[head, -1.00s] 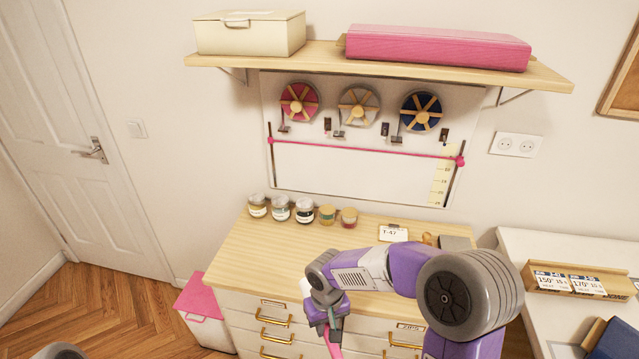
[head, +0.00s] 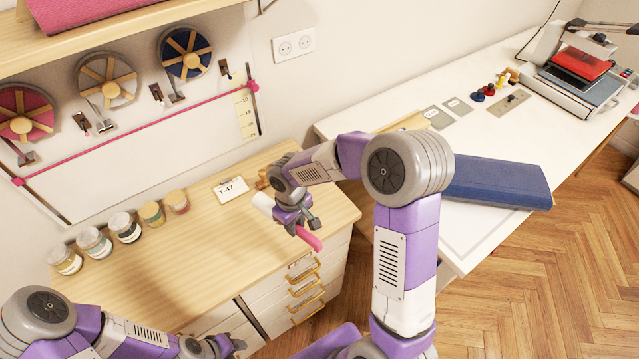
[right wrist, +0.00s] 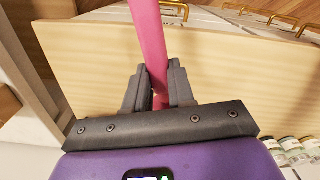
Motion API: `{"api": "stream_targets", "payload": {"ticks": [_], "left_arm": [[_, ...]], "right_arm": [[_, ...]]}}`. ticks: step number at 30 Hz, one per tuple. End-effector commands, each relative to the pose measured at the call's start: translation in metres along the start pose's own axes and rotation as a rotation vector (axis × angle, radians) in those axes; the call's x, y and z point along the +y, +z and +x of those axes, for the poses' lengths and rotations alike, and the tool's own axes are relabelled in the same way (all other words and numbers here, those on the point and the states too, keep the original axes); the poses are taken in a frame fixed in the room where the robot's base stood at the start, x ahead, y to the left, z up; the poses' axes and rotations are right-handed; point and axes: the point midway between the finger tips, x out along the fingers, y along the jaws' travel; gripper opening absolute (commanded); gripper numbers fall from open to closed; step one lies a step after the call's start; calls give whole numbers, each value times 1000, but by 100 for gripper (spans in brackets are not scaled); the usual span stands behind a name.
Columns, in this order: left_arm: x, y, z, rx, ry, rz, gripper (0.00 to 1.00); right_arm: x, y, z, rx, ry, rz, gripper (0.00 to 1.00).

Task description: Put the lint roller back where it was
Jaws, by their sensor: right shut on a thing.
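The lint roller has a pink handle (head: 309,239) and a white roller end (head: 263,202). My right gripper (head: 299,222) is shut on the handle, above the right front part of the wooden dresser top. In the right wrist view the pink handle (right wrist: 150,42) passes between the two dark fingers (right wrist: 158,88); the white end is out of sight there. My left gripper (head: 228,345) is low in the head view, in front of the drawers, small and partly cut off, with its jaws unclear.
The dresser top (head: 190,250) holds several jars (head: 125,227), a T-47 card (head: 231,190) and a small brown object (head: 262,180) near my right wrist. A white table (head: 480,180) with a blue board (head: 497,183) and a press (head: 580,75) stands right. The dresser's middle is clear.

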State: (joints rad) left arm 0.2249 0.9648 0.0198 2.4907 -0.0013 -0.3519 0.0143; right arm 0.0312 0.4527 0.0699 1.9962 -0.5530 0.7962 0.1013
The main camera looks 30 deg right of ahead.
Motion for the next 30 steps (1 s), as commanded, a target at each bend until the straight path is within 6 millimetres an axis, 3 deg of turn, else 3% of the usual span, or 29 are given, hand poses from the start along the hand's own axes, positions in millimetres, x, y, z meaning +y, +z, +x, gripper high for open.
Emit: {"api": "stream_targets", "payload": {"ticks": [1,3,18,24,30], "left_arm": [[6,1,-17,0,0,0,40],[11,1,-30,0,0,0,40],[40,5,-106,0,0,0,40],[44,5,-118,0,0,0,40],[44,5,-117,0,0,0,40]], "right_arm": [[9,-4,-10,-3,2,-95,0],[19,-8,-12,-3,4,-248,0],[89,-25,-14,-2,11,-1265,0],[102,-26,-10,2,13,-1470,0],[105,-26,-4,2,16,-1518,0]]}}
